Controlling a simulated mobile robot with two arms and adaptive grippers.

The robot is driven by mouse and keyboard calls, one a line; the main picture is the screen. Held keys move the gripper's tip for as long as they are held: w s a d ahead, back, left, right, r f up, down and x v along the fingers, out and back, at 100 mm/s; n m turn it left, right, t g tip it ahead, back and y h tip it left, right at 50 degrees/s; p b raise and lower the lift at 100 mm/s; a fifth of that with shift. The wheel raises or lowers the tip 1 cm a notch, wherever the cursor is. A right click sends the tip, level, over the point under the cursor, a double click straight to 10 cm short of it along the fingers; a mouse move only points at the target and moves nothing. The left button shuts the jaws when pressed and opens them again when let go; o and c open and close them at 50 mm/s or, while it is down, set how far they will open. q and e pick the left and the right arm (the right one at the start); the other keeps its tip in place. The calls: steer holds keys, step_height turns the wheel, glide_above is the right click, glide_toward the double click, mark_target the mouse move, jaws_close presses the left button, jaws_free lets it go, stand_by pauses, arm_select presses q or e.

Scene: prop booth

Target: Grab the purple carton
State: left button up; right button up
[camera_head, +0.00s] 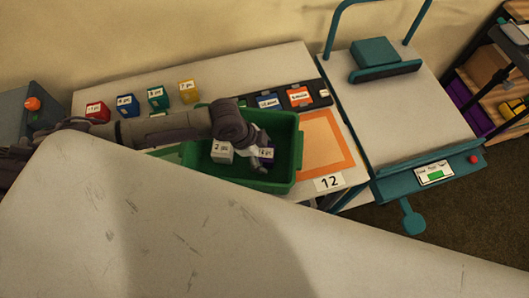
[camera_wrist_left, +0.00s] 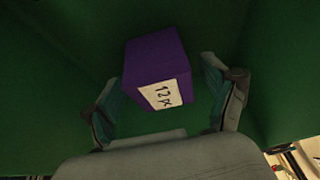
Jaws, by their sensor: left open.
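The purple carton (camera_wrist_left: 155,58) stands inside the green bin (camera_head: 285,178), with a white label reading about "12 pc". In the head view only a small part of the purple carton (camera_head: 268,153) shows beside my gripper. My left gripper (camera_head: 260,156) reaches down into the bin. In the left wrist view my left gripper (camera_wrist_left: 160,80) is open, one finger on each side of the carton, with visible gaps. I cannot tell how deep the fingers are beside it. My right gripper is not in view.
A white carton (camera_head: 222,152) sits in the bin left of my gripper. Red (camera_head: 97,112), blue (camera_head: 127,105), green (camera_head: 158,98) and yellow (camera_head: 188,91) cartons stand behind it. An orange-framed square (camera_head: 322,140) is right of the bin. A pale panel (camera_head: 150,230) fills the foreground.

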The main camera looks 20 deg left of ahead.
arm_select(q)
steer(key=shift+w+d+f, duration=0.1)
steer(key=shift+d+f, duration=0.1)
steer(key=shift+f, duration=0.3)
steer(key=c, duration=1.3)
